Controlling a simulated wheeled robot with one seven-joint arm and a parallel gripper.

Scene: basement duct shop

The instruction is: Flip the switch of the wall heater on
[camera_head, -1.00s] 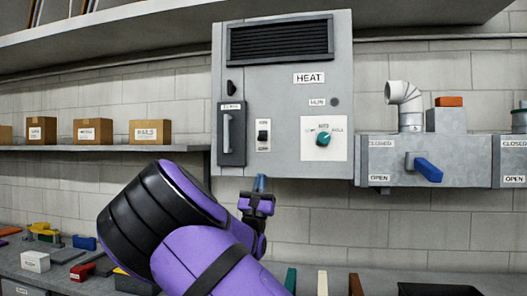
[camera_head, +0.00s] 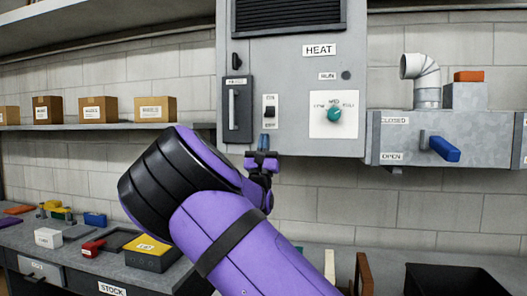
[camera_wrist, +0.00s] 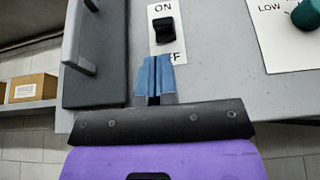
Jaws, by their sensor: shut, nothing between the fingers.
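The grey wall heater (camera_head: 300,60), labelled HEAT, hangs on the block wall. Its black switch (camera_head: 270,112) sits on a white plate marked ON above and OFF below. The switch also shows in the wrist view (camera_wrist: 164,30); I cannot tell for sure which way it is tipped. My gripper (camera_head: 263,141) is shut and empty, with blue fingertips pointing up. In the wrist view the fingertips (camera_wrist: 154,75) are just below the switch and cover part of the word OFF. I cannot tell whether they touch the heater.
Left of the switch is a dark door (camera_head: 238,110) with a bar handle. On its right is a teal knob (camera_head: 334,113) on a white plate, with a dark RUN lamp (camera_head: 346,75) above. A duct with a blue lever (camera_head: 444,149) is further right. A cluttered bench runs below.

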